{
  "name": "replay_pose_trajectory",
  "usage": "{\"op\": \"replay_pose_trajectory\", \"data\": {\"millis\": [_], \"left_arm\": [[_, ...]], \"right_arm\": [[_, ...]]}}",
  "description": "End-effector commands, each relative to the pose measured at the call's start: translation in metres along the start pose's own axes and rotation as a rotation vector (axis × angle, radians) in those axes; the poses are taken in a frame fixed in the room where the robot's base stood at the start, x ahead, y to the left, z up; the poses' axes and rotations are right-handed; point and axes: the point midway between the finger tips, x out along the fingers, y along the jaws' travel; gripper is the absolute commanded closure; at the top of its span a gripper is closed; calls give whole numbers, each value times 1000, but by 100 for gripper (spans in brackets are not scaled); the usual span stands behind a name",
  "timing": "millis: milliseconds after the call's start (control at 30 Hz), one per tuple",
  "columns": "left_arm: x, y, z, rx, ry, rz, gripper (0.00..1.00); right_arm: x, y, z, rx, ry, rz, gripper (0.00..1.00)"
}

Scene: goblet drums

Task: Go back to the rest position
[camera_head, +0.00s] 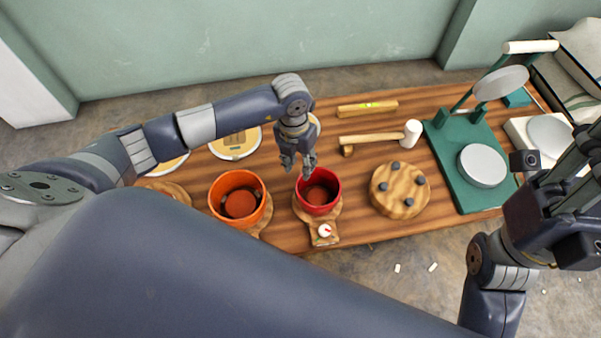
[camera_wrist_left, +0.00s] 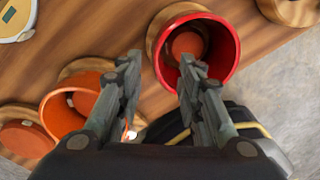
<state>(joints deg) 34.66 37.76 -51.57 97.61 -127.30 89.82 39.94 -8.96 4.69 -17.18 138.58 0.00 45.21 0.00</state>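My left gripper (camera_head: 298,166) hangs over the table, just above and behind the red drum shell (camera_head: 318,191) in the head view. In the left wrist view its two fingers (camera_wrist_left: 160,72) are spread apart with nothing between them. The red shell (camera_wrist_left: 232,58) lies beyond the fingertips there; contact cannot be told. It sits on a round wooden base. An orange drum shell (camera_head: 238,196) stands to its left and also shows in the left wrist view (camera_wrist_left: 52,118). My right gripper (camera_head: 572,185) is at the right edge, partly cut off, and its opening is unclear.
The wooden table (camera_head: 355,228) also carries a mallet (camera_head: 375,138), a yellow level (camera_head: 367,109), a round wooden block with dark pegs (camera_head: 400,190) and a green press (camera_head: 446,155). Pale discs (camera_head: 236,146) lie behind the orange shell. A green wall (camera_head: 240,40) stands behind.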

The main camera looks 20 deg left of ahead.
Motion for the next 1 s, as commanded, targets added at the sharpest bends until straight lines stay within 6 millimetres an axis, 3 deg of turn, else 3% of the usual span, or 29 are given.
{"op": "replay_pose_trajectory", "data": {"millis": [200,800,933,1000], "left_arm": [[-18,0,0,0,-1,0,66],[-18,-2,-1,3,3,-8,66],[-17,-32,-17,39,38,-102,66],[-19,-67,-35,79,76,-214,66]], "right_arm": [[0,0,0,0,0,0,65],[0,0,0,0,0,0,65],[0,0,0,0,-3,2,65],[0,0,0,1,-7,3,65]]}}
